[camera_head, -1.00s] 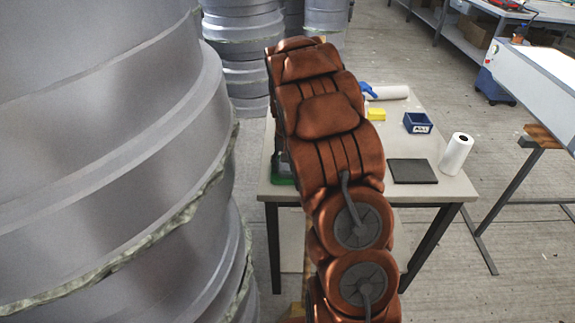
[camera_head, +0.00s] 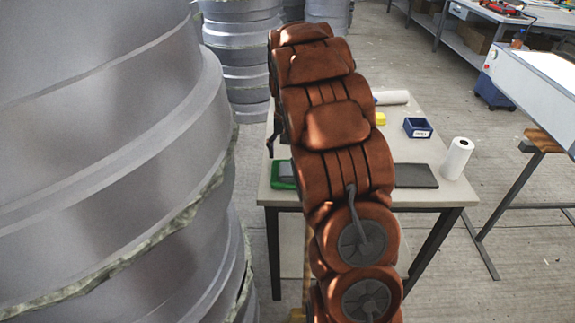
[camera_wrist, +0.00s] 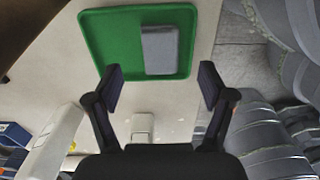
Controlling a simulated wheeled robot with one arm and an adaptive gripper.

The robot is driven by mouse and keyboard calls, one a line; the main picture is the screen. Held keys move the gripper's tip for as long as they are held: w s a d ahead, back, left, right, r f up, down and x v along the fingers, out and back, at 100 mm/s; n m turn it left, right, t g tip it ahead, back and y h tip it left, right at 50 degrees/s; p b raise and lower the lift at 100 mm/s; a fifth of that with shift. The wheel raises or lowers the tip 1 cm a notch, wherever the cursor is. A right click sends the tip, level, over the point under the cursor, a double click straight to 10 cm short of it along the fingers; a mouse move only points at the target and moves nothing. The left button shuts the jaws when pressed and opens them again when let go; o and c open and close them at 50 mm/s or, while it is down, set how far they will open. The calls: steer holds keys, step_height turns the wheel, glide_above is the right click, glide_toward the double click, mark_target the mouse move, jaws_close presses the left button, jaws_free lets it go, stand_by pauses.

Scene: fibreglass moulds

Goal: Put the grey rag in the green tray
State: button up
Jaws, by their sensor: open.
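The green tray (camera_wrist: 100,42) fills the upper middle of the wrist view. The grey rag (camera_wrist: 160,50), a folded flat block, lies inside it, near the right side of the tray in that view. My gripper (camera_wrist: 160,80) is open and empty, its fingers apart at the near edge of the tray, with nothing between the tips. In the head view the green tray (camera_head: 282,183) shows at the table's left front corner, with the grey rag (camera_head: 287,170) on it. My arm hides part of the table there.
On the table (camera_head: 430,198) are a blue bin (camera_head: 417,128), a yellow block (camera_head: 380,119), an upright white roll (camera_head: 456,158), a lying white roll (camera_head: 391,97) and a dark flat plate (camera_head: 415,176). Large grey moulds (camera_head: 110,150) stand close at left.

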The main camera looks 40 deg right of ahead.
mark_target(287, 171)
step_height(287, 171, up, 5)
steer(key=shift+r, duration=0.1)
stand_by(0.7)
steer(key=s+a+r+n+p, duration=0.1)
steer(key=s+a+r+p, duration=0.25)
steer(key=s+a, duration=0.4)
steer(key=s+a+r+n+p, duration=0.2)
steer(key=s+a+r, duration=0.35)
steer(key=s, duration=0.25)
steer(key=s+a+n+g+p, duration=0.1)
steer(key=s+a+n+p, duration=0.1)
steer(key=s+a, duration=0.3)
steer(key=s+a+f+n+p, duration=0.1)
steer(key=s+a, duration=0.5)
steer(key=s, duration=0.8)
steer(key=shift+a+n+g+p, duration=0.15)
steer(key=shift+n+g+p, duration=0.25)
steer(key=shift+n, duration=0.3)
